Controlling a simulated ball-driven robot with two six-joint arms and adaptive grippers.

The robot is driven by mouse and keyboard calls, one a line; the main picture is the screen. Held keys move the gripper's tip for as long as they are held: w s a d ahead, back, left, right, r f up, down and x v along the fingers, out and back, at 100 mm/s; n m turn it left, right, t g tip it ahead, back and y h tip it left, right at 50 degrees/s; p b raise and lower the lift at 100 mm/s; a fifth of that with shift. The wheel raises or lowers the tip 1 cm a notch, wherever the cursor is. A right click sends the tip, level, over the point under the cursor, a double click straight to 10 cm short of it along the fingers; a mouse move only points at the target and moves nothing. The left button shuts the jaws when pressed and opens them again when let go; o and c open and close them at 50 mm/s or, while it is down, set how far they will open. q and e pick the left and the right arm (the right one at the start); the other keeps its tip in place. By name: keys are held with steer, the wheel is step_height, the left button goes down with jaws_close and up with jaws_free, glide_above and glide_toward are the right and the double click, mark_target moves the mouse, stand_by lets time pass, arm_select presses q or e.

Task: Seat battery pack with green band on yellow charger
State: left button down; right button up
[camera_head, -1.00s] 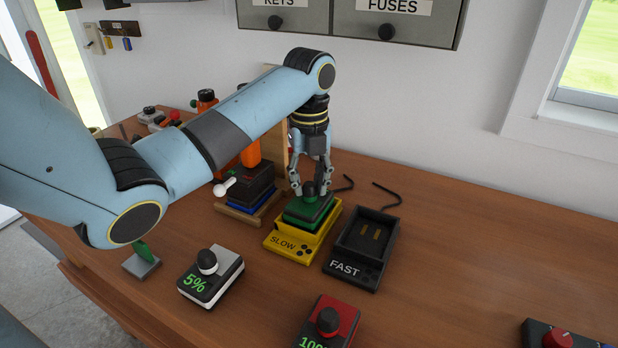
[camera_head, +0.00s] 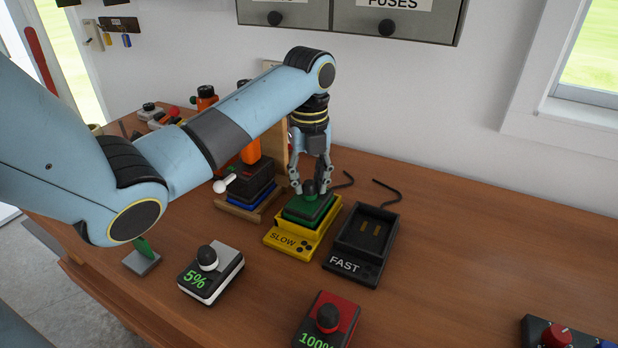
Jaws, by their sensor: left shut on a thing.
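The battery pack with the green band (camera_head: 306,209) sits in the tray of the yellow charger (camera_head: 290,241), which is marked SLOW. Whether it is fully down in the tray I cannot tell. My left gripper (camera_head: 310,188) points down over the pack and is shut on its dark round knob. The gripper hides part of the pack's far side. My right gripper is not in view.
An empty black charger (camera_head: 362,246) marked FAST stands just right of the yellow one. A white-banded pack (camera_head: 211,274) reading 5% and a red-banded pack (camera_head: 327,322) lie in front. An orange drill (camera_head: 251,152) stands behind left.

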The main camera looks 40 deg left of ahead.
arm_select(q)
steer(key=shift+f, duration=0.15)
steer(key=shift+c, duration=1.7)
jaws_free()
step_height(320, 180, up, 5)
steer(key=p, duration=0.5)
steer(key=shift+p, duration=0.3)
steer(key=shift+r+p, duration=0.6)
steer(key=shift+r, duration=1.45)
steer(key=shift+s+f, duration=0.1)
